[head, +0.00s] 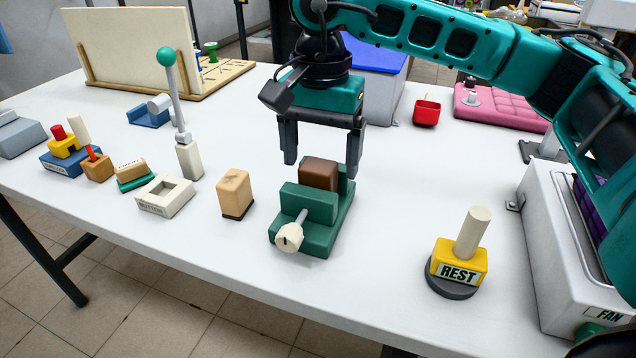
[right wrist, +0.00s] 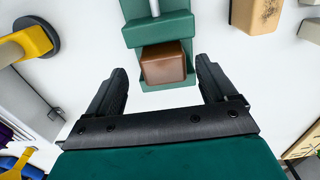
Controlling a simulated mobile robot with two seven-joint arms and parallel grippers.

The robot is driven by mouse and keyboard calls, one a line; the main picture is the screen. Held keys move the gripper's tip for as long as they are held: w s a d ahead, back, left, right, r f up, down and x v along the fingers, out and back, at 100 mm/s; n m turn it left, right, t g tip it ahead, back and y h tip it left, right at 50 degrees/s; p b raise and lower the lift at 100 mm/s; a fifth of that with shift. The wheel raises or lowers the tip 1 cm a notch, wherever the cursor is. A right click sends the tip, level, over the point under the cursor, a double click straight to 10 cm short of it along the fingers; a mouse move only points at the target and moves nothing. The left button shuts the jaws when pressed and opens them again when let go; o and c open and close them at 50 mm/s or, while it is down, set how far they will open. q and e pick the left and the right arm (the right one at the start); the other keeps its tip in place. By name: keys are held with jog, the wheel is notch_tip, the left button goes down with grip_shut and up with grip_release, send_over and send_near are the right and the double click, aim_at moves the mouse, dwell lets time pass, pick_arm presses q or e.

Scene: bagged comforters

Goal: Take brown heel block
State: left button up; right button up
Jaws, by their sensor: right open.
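The brown heel block (head: 319,173) sits in a green vise-like holder (head: 325,232), between its raised jaws. A pale knob on a rod sticks out of the holder's front. My right gripper (head: 321,164) is open and empty, just above and behind the block. In the right wrist view the brown block (right wrist: 163,64) lies ahead of the open fingers (right wrist: 162,72), roughly centred between them and not touched. The green holder (right wrist: 160,28) extends beyond it. My left gripper is not in view.
A tan block (head: 235,192) stands left of the holder. A yellow REST base with a peg (head: 460,262) is at the right. A cream tray (head: 165,196) and a lever with a green ball (head: 166,57) stand further left. The white table (head: 380,262) is clear around the holder's right side.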

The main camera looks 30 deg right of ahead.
aim_at(318, 164)
jog(key=f, duration=0.5)
jog(key=shift+w+f+b, duration=0.2)
jog(key=shift+b, duration=0.2)
jog(key=shift+a, duration=0.1)
jog(key=c, duration=1.1)
jog(key=shift+r, duration=0.2)
notch_tip(318, 164, up, 6)
jog(key=shift+r+p, duration=0.25)
jog(key=shift+p, duration=0.35)
jog(key=s+a, duration=0.8)
jog(key=a, duration=0.1)
jog(key=s+a, duration=0.4)
jog(key=shift+a+r, duration=0.1)
jog(key=shift+a, duration=0.15)
